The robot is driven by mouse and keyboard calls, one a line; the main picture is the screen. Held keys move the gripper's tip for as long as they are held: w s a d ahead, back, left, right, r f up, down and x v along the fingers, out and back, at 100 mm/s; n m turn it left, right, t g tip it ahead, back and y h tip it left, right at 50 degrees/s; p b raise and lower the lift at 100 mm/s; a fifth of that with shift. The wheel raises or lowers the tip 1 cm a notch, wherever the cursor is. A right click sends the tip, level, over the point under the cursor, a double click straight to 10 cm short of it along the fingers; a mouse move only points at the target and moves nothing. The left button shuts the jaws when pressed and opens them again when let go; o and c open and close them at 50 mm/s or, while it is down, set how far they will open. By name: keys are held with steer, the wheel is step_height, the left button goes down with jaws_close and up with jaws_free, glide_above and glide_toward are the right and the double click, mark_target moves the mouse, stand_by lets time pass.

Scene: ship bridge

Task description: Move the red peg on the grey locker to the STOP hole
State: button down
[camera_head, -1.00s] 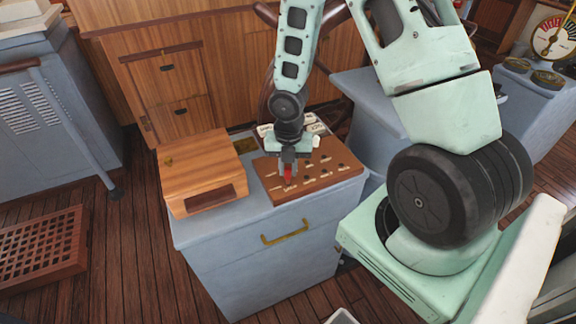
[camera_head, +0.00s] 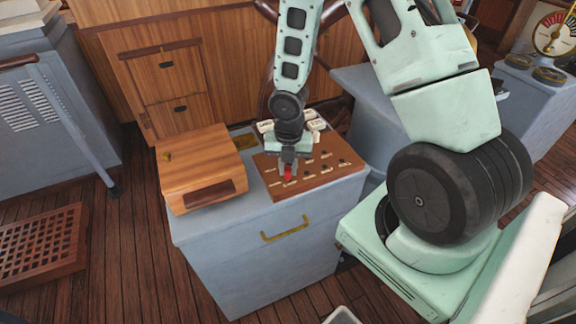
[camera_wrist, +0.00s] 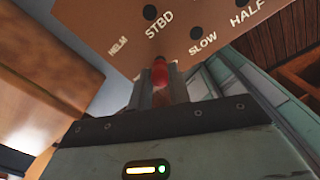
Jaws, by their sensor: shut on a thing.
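My gripper (camera_head: 288,171) is shut on the red peg (camera_head: 287,174) over the front left part of the brown peg board (camera_head: 318,180), which lies on the grey locker (camera_head: 255,268). In the wrist view, the red peg (camera_wrist: 160,77) stands between the two fingers. The board (camera_wrist: 185,15) there shows dark holes and the labels HELM, STBD, SLOW and HALF. I cannot read a STOP label in either view. Whether the peg's lower end is in a hole is not clear.
A wooden box (camera_head: 200,170) stands on the locker just left of the board. White labelled pieces (camera_head: 315,126) lie behind the board. A grey console (camera_head: 365,95) stands behind right. The locker's front has a brass handle (camera_head: 285,229).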

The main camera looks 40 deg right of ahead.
steer(key=shift+f, duration=0.3)
stand_by(0.4)
steer(key=c, duration=1.2)
jaws_free()
steer(key=shift+c, duration=0.2)
steer(key=shift+r, duration=0.1)
step_height(320, 180, up, 7)
steer(key=p, duration=0.7)
